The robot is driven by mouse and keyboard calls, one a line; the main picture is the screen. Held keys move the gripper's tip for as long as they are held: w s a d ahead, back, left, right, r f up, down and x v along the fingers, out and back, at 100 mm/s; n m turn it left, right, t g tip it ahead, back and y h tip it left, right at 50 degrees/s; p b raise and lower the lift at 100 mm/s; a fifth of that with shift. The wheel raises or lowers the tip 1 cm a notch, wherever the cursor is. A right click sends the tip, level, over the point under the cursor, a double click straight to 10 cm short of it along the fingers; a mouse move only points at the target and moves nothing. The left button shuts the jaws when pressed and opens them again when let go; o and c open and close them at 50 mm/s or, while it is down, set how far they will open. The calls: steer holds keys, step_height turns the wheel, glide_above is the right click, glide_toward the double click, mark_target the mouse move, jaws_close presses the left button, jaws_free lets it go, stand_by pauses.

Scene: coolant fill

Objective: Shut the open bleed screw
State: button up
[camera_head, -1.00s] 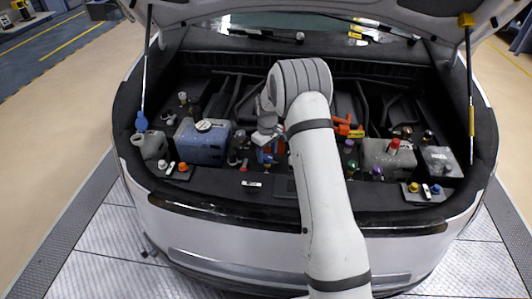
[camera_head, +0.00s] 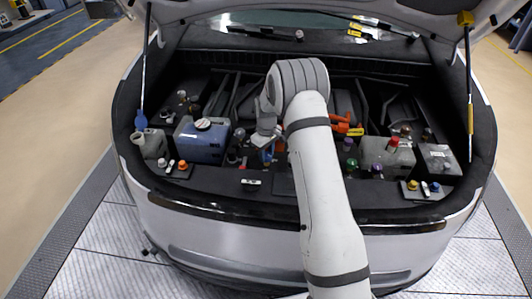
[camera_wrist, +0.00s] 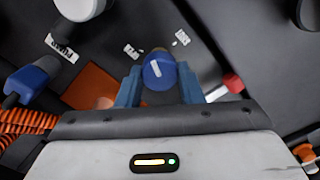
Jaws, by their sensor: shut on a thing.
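In the wrist view, the bleed screw is a round blue knob (camera_wrist: 158,72) with a white stripe across its top. The stripe runs nearly up and down, leaning slightly left at its upper end. My gripper (camera_wrist: 159,84) has one blue finger on each side of the knob and is shut on it. Two small white labels (camera_wrist: 132,51) and (camera_wrist: 182,38) sit beyond the knob, to its upper left and upper right; their words are too small to read surely. In the head view, my gripper (camera_head: 266,146) is low in the middle of the bay, and the knob is hard to make out.
A blue tank with a white cap (camera_head: 203,140) stands left of my gripper. Orange parts (camera_head: 345,124) and a grey tank with a red cap (camera_head: 388,154) are to the right. In the wrist view, a blue connector with an orange corrugated hose (camera_wrist: 28,80) lies left.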

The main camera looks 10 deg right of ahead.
mark_target(267, 154)
steer(key=shift+m+b, duration=0.4)
steer(key=shift+b, duration=0.1)
steer(key=shift+f+m+b, duration=0.15)
steer(key=shift+m+b, duration=0.85)
steer(key=m+b, duration=0.2)
steer(key=m, duration=0.1)
steer(key=shift+d+m, duration=0.1)
steer(key=shift+m, duration=0.2)
steer(key=m+b, duration=0.2)
steer(key=m, duration=0.1)
steer(key=shift+m, duration=0.3)
steer(key=shift+r+m+b, duration=0.25)
steer(key=shift+m+b, duration=0.45)
steer(key=shift+m, duration=1)
steer(key=shift+w, duration=0.1)
steer(key=o, duration=1)
steer(key=shift+c, duration=0.2)
step_height(267, 154, up, 8)
steer(key=shift+f+b, duration=0.15)
steer(key=shift+b, duration=0.3)
